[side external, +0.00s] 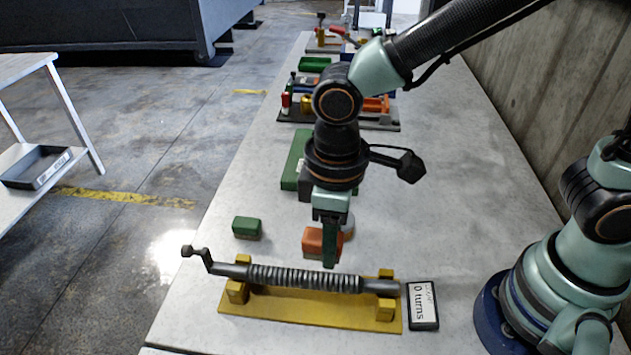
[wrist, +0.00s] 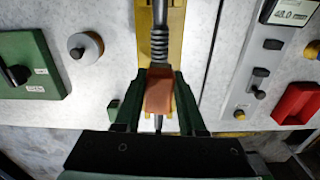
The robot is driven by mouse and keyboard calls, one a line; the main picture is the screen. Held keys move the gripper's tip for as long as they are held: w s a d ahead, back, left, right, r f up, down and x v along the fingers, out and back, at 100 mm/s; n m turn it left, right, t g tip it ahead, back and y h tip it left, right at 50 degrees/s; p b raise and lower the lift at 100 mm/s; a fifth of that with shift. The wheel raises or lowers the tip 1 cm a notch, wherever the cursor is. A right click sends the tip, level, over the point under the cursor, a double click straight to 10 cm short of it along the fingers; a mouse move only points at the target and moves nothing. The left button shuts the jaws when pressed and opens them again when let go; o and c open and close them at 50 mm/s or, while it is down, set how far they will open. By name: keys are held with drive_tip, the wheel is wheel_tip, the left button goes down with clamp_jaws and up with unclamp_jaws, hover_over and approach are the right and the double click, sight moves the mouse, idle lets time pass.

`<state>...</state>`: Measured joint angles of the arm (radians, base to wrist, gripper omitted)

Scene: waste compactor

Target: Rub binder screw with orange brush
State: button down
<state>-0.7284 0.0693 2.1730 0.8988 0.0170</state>
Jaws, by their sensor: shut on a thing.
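The binder screw (side external: 303,279) is a grey threaded rod with a crank at its left end. It lies across two yellow supports on a yellow base (side external: 310,312). My gripper (side external: 327,255) points down, shut on the orange brush (side external: 313,241), a small block. In the wrist view the brush (wrist: 159,94) sits between the green fingers, in line with the screw (wrist: 159,40) and covering part of it. In the side view the brush shows just above and behind the rod. I cannot tell whether they touch.
A small green block (side external: 247,228) stands left of my gripper. A label reading "0 turns" (side external: 422,305) lies at the screw's right end. A green panel (side external: 293,160) and a round grey disc (wrist: 85,47) are beyond. Bare table (side external: 440,190) lies to the right.

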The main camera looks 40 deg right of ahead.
drive_tip(key=shift+r, duration=1.25)
drive_tip(key=shift+w, duration=0.1)
